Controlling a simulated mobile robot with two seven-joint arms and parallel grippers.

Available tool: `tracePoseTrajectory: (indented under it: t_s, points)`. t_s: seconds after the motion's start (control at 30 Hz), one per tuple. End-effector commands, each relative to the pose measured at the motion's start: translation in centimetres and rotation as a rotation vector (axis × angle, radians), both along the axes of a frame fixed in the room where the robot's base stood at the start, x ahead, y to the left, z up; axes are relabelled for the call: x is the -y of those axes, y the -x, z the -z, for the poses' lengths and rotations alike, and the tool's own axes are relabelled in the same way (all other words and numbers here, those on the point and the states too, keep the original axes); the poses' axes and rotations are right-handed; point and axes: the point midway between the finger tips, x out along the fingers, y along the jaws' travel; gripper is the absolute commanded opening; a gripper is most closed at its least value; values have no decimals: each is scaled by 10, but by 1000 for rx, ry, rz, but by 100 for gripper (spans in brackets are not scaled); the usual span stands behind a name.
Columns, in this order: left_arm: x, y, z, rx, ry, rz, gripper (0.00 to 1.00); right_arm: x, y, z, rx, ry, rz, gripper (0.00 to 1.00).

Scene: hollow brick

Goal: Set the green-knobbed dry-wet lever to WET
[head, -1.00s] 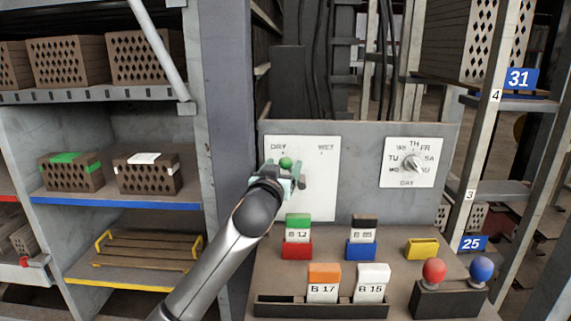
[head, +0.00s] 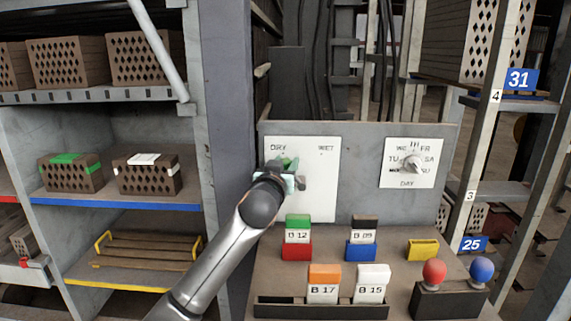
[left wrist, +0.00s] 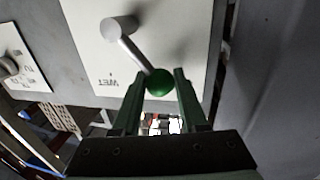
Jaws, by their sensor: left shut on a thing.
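The green knob (head: 286,162) sits on the lever of the white dry-wet plate (head: 318,190), below the DRY mark and well left of WET. My left gripper (head: 288,170) is at the knob and partly covers it and the lever. In the left wrist view the green knob (left wrist: 159,84) lies between the fingertips of my left gripper (left wrist: 160,90), which is shut on it. The metal lever (left wrist: 140,55) runs from its round pivot to the knob. The WET mark shows upside down beside it, and DRY is hidden there. My right gripper is out of view.
A day dial (head: 411,163) is on the same panel to the right. Below, the desk holds coloured card blocks, a card rack (head: 320,309) and a box with a red knob (head: 434,271) and a blue knob (head: 482,269). A grey post (head: 228,150) and shelves stand left.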

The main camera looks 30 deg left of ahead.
Motion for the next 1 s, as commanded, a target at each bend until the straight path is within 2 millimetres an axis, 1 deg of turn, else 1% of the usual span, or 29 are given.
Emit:
tracePoseTrajectory:
  t_s: [0.03, 0.23, 1.0]
  points:
    - [0, 0, 0, 0, 0, 0, 22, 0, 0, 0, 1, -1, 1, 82]
    - [0, 0, 0, -1, 0, 0, 0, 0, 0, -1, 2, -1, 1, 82]
    - [0, 0, 1, -1, 0, -1, 0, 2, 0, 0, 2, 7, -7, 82]
